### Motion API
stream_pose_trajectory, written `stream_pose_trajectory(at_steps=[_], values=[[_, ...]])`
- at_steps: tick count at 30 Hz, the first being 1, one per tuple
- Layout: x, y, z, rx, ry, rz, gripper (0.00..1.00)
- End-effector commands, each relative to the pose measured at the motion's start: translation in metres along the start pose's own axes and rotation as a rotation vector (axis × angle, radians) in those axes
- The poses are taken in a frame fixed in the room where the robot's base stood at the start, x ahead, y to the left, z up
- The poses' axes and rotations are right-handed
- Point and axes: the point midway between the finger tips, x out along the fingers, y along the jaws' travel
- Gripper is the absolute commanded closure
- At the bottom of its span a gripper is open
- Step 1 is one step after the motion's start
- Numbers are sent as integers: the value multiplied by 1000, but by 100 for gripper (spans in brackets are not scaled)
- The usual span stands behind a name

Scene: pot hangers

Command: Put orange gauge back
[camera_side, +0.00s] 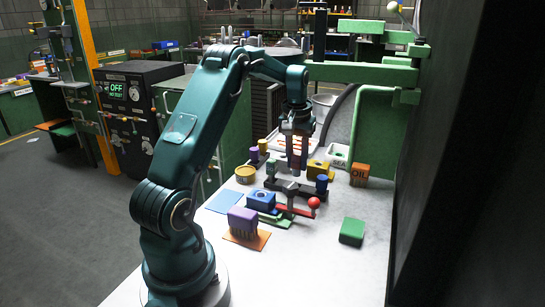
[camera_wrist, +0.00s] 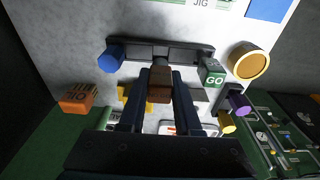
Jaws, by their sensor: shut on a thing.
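My gripper (camera_side: 296,168) points straight down over the dark rack (camera_side: 309,194) on the white table. In the wrist view its two fingers (camera_wrist: 160,78) are shut on a brownish-orange gauge (camera_wrist: 160,87), with a darker tip beyond it toward the middle of the rack (camera_wrist: 185,52). In the rack, a blue gauge (camera_wrist: 111,57) is at one end and a green GO gauge (camera_wrist: 212,73) at the other. I cannot tell whether the held gauge touches the rack. In the side view the fingers mostly hide it.
An orange OIL block (camera_side: 359,174) and a yellow block (camera_side: 318,170) stand close by. A yellow round tin (camera_side: 245,174) is left.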

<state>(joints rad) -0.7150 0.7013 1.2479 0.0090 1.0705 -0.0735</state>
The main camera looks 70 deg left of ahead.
Motion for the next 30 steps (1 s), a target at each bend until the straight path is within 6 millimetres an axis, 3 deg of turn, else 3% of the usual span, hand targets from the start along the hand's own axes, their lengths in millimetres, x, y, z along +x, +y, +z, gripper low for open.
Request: stream_pose_trajectory(at_steps=[7,29,30], values=[[32,0,5,0,-3,0,100],[45,0,6,0,-1,0,100],[46,0,6,0,-1,0,64]])
